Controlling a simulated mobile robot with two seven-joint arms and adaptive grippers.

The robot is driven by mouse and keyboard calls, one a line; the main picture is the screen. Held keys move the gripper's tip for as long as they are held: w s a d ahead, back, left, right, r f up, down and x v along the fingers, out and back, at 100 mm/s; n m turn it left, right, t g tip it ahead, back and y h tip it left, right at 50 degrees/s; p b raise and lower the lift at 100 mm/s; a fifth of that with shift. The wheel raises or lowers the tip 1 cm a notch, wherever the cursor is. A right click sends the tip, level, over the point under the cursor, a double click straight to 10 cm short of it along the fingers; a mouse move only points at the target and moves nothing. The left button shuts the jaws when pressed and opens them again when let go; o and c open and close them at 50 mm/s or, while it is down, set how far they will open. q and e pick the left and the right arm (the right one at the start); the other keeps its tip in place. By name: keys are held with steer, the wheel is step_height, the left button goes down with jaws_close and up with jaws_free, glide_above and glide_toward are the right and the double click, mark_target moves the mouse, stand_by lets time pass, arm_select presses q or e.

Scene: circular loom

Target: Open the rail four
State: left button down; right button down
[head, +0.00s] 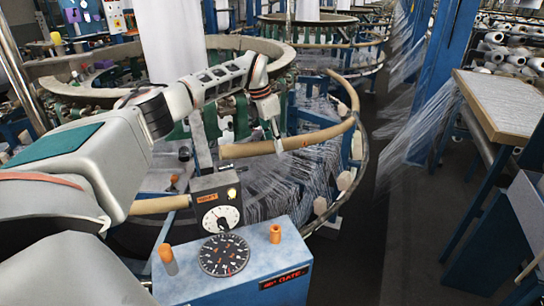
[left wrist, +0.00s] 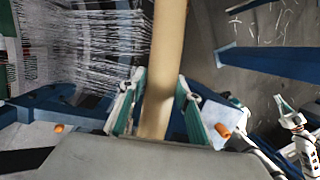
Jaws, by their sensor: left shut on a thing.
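A tan curved rail (head: 322,135) runs around the near right side of the circular loom, with one cut end pointing left. No readable number shows on it, so I cannot tell whether it is rail four. My left gripper (head: 277,145) reaches down to this rail near its left end. In the left wrist view the rail (left wrist: 167,50) passes between the two green-padded fingers of my left gripper (left wrist: 160,108), which is shut on it. A white jointed arm with a small tip (left wrist: 284,104) at the right edge of that view looks like my right one; its jaws are unclear.
A blue control box (head: 285,262) with a dial and orange knobs stands in front. Another tan rail piece (head: 160,205) lies left of the dial panel (head: 217,207). Fine threads (head: 300,180) hang below the rail. The floor aisle (head: 385,215) to the right is clear.

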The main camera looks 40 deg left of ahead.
arm_select(q)
steer(key=r, duration=0.3)
steer(key=shift+w+a, duration=0.15)
steer(key=shift+w, duration=0.25)
steer(key=c, duration=1.5)
jaws_free()
steer(key=shift+f, duration=0.1)
steer(key=shift+o, duration=0.2)
steer(key=v, duration=1.2)
steer(key=shift+w, duration=0.2)
